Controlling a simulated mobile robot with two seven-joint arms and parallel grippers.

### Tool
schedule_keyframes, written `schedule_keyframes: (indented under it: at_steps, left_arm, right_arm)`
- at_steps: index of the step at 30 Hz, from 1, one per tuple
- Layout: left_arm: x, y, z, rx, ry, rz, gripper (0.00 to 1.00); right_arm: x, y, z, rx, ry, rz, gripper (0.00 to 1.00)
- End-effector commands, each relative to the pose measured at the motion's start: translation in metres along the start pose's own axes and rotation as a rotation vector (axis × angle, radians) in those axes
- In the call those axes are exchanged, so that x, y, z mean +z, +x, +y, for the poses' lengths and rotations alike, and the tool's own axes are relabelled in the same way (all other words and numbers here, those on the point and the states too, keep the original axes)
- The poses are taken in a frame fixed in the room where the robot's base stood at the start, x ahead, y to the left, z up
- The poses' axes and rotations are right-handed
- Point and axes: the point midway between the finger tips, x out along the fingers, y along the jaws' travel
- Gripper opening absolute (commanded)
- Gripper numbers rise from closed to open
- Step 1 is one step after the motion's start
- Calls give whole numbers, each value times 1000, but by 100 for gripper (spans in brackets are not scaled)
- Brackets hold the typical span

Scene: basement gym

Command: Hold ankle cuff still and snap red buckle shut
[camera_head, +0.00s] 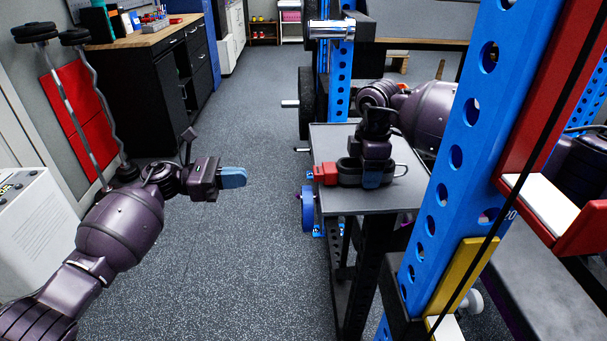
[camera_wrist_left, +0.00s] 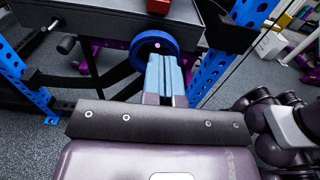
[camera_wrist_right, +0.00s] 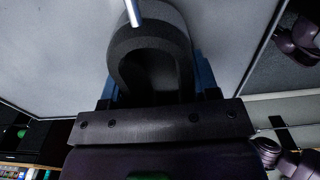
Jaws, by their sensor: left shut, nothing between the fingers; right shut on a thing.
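The black ankle cuff (camera_head: 350,165) lies on a small grey table, its loop standing up. The red buckle (camera_head: 325,174) sticks out at its left end, and a metal ring shows at its right end. My right gripper (camera_head: 371,180) comes down over the cuff, shut on it, and hides part of it. In the right wrist view the padded loop (camera_wrist_right: 148,45) sits between the blue fingers; the red buckle is not visible there. My left gripper (camera_head: 234,177) is shut and empty in the air, left of the table and apart from the buckle. Its fingers (camera_wrist_left: 166,75) touch in the left wrist view.
The grey table (camera_head: 345,203) is small, with bare top around the cuff. A blue perforated rack post (camera_head: 448,170) stands close to its right. A blue disc (camera_head: 308,208) sits low at its left side. The floor (camera_head: 255,240) between my left gripper and the table is clear.

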Motion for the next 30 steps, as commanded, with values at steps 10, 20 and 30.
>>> schedule_keyframes:
  at_steps: [10,20,30]
  left_arm:
    - [0,27,0,-2,0,-1,0]
    - [0,85,0,-1,-2,-2,0]
    - [0,131,0,0,-1,-1,0]
  right_arm:
    - [0,-1,0,1,0,0,28]
    - [0,-1,0,1,0,0,28]
    - [0,-1,0,1,0,0,28]
